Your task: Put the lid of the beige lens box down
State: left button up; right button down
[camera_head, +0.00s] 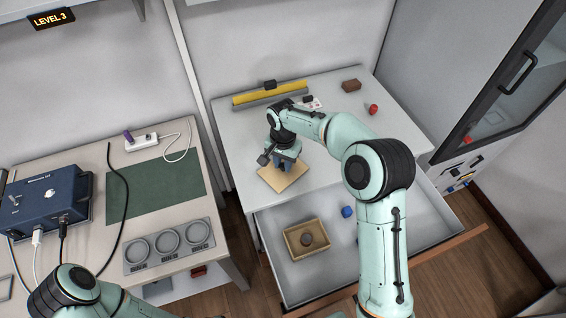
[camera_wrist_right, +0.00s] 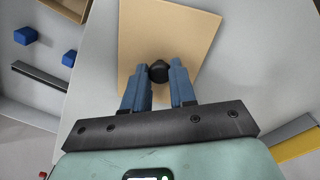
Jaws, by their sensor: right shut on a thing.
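The lid (camera_head: 283,180) is a flat beige square with a black knob. It is over the white tabletop near its front left edge; I cannot tell whether it touches the surface. My right gripper (camera_head: 284,164) points down at the lid, its blue fingers shut on the black knob. In the right wrist view, the lid (camera_wrist_right: 160,30) spreads beyond the gripper (camera_wrist_right: 158,76), with the knob (camera_wrist_right: 158,70) between the fingertips. The beige lens box (camera_head: 292,246) stands uncovered in the open drawer, with a dark round thing inside. My left gripper is out of view.
The open drawer (camera_head: 330,272) also holds blue pieces (camera_head: 347,211). On the white table (camera_head: 335,150) are a yellow and grey bar (camera_head: 270,93), a brown block (camera_head: 351,86) and a red thing (camera_head: 373,109). The tabletop right of the lid is mostly clear. A glass-doored cabinet stands right.

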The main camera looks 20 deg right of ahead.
aim_at(283, 166)
jog(key=shift+f, duration=0.15)
jog(key=c, duration=1.3)
grip_release()
jog(key=shift+f, duration=0.1)
jog(key=shift+c, duration=0.2)
jog(key=o, duration=0.4)
notch_tip(283, 166, up, 12)
jog(key=shift+r+p, duration=0.25)
jog(key=shift+p, duration=0.45)
jog(key=shift+f, duration=0.1)
